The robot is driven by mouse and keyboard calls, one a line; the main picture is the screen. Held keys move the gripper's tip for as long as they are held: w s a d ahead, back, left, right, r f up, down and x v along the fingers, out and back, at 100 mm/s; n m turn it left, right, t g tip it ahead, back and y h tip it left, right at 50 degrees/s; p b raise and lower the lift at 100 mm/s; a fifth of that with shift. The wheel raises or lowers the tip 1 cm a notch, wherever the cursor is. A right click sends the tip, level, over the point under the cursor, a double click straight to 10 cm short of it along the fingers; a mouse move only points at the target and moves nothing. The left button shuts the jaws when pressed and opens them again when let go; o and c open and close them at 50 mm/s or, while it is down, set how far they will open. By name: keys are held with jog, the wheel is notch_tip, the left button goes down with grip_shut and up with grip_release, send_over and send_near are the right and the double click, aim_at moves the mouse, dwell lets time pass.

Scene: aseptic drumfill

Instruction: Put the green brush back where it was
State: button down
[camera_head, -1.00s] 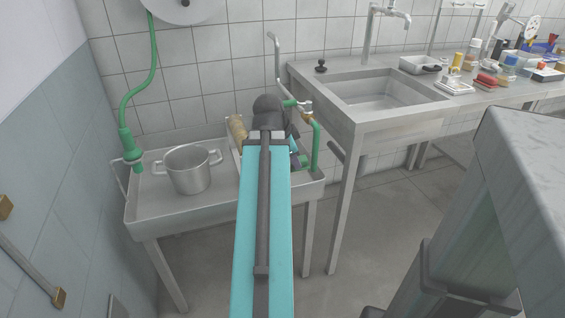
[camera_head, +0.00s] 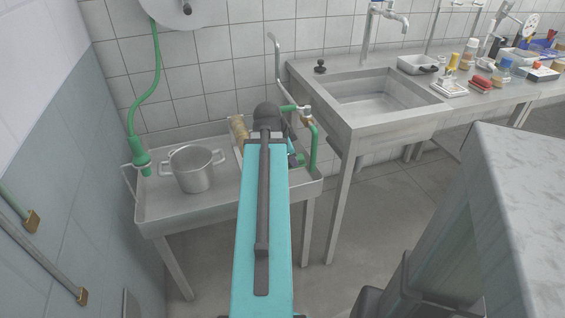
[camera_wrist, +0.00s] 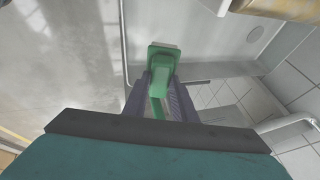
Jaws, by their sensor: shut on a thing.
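My gripper (camera_wrist: 160,98) shows in the wrist view with its dark fingers shut on the green brush (camera_wrist: 162,62). The brush's green block points away from me, with a paler edge at its far end, and its green handle runs back between the fingers. It is over or near the metal tray table, close to an edge; I cannot tell whether it touches the metal.
The metal tray table (camera_head: 160,215) has a raised rim and holds a two-handled pot (camera_head: 192,168) on its left. A wooden roller-like thing (camera_head: 238,128) lies at its back. A green hose (camera_head: 128,100) hangs at left.

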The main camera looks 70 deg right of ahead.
jog(key=p, duration=0.4)
jog(key=shift+w+d+r+p, duration=0.1)
jog(key=shift+w+d+p, duration=0.05)
jog(key=shift+w+p, duration=0.15)
jog(key=shift+w+d, duration=0.85)
jog(key=shift+d, duration=0.3)
jog(key=f, duration=0.3)
jog(key=w+d+f, duration=0.1)
jog(key=f, duration=0.2)
jog(key=d+f, duration=0.1)
jog(key=f, duration=0.2)
jog(key=shift+w+f, duration=0.25)
jog(key=shift+w, duration=0.1)
jog(key=shift+f, duration=0.1)
jog(key=shift+w+d+f, duration=0.15)
jog(key=shift+f, duration=0.4)
jog(key=shift+w+d, duration=0.2)
jog(key=shift+d, duration=0.1)
jog(key=shift+w+d+r+n+g+y+p, duration=0.15)
jog(key=shift+w+d+g+y+p, duration=0.15)
jog(key=shift+g+y, duration=0.3)
jog(key=shift+w+d+n+g+y+p, duration=0.15)
jog(key=shift+w+d+g+y+p, duration=0.2)
jog(key=shift+y, duration=0.35)
jog(key=shift+s+a+f, duration=0.15)
jog(key=shift+s+f, duration=0.1)
jog(key=shift+f, duration=0.55)
jog(key=shift+f, duration=0.2)
